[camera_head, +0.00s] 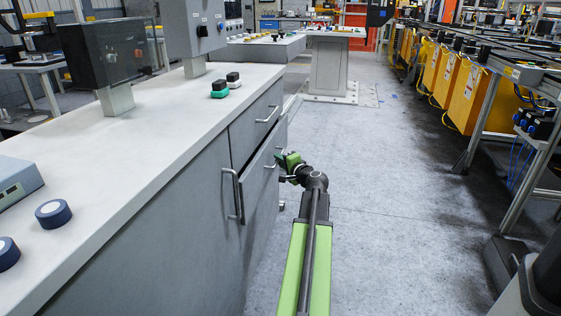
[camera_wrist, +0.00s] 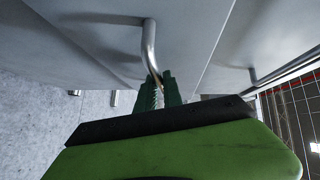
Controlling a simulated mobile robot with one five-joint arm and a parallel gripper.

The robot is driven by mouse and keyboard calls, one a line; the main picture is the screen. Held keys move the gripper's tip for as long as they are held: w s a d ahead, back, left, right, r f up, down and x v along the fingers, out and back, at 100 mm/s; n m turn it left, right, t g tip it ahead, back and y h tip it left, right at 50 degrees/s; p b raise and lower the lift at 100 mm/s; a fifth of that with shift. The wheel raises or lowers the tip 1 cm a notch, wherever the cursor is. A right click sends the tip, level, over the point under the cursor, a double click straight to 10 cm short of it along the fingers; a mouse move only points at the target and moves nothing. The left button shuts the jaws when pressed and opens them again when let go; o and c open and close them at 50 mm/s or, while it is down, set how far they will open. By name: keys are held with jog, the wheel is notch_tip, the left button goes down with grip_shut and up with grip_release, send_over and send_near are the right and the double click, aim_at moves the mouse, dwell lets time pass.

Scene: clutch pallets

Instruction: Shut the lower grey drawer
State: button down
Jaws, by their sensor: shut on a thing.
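The lower grey drawer (camera_head: 262,176) is in the cabinet front left of my arm in the head view. Its front stands a little out from the cabinet, with a narrow dark gap along its top edge. My gripper (camera_head: 282,164) is at this drawer's front. In the wrist view the green fingers (camera_wrist: 158,90) are shut on the metal bar handle (camera_wrist: 150,45). The handle's end between the fingers is hidden.
The upper drawer (camera_head: 252,124) looks flush. A door with a vertical handle (camera_head: 233,195) is nearer me. The grey worktop (camera_head: 150,130) holds devices and buttons. Floor (camera_head: 380,190) to the right is clear up to a conveyor line (camera_head: 470,85).

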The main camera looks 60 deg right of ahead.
jog(key=shift+s+d, duration=0.2)
jog(key=shift+d, duration=0.1)
dwell(0.4)
dwell(0.7)
